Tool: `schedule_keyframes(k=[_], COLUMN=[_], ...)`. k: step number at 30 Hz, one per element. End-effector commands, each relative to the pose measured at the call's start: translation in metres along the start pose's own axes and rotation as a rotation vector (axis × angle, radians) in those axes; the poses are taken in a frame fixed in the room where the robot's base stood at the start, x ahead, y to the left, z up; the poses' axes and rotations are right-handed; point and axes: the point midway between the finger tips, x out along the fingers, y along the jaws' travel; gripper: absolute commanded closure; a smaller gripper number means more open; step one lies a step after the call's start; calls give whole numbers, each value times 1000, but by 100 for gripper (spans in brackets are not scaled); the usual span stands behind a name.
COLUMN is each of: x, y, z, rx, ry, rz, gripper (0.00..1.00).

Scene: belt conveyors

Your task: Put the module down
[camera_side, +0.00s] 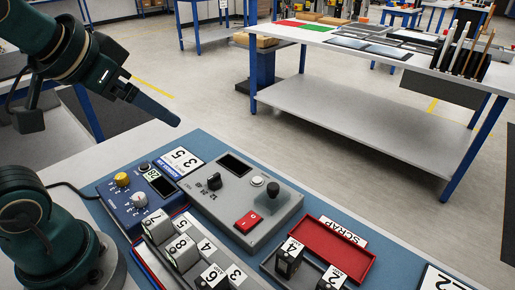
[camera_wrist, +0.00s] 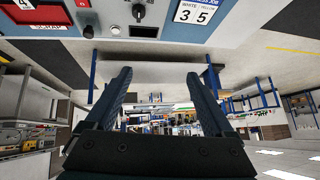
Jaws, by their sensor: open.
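My gripper (camera_side: 152,104) is raised at the upper left in the side view, above and behind the bench panels. The wrist view shows its two blue fingers (camera_wrist: 158,75) spread apart with nothing between them. Light grey modules numbered 7 (camera_side: 157,230) and 8 (camera_side: 182,255) stand in a rack at the front. I cannot tell which one is the task's module.
A white 35 card (camera_side: 181,160) lies behind. The air around my gripper is free.

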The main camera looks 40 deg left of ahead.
Motion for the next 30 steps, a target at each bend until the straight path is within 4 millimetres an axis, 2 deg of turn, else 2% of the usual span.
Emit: schedule_keyframes(k=[5, 11, 14, 18, 20, 23, 26, 30], x=[10, 10, 6, 4, 6, 11, 17, 18], y=[-33, -65, -68, -50, -37, -11, 15, 43], z=[-40, -101, -132, -156, -158, -150, -126, -76], rx=[17, 130, 245, 437, 524, 663, 782, 889], ry=[175, 455, 609, 774, 823, 868, 864, 794], rz=[-136, -272, -290, -219, -154, -7, 187, 486], gripper=[12, 12, 12, 12, 12, 12, 12, 12])
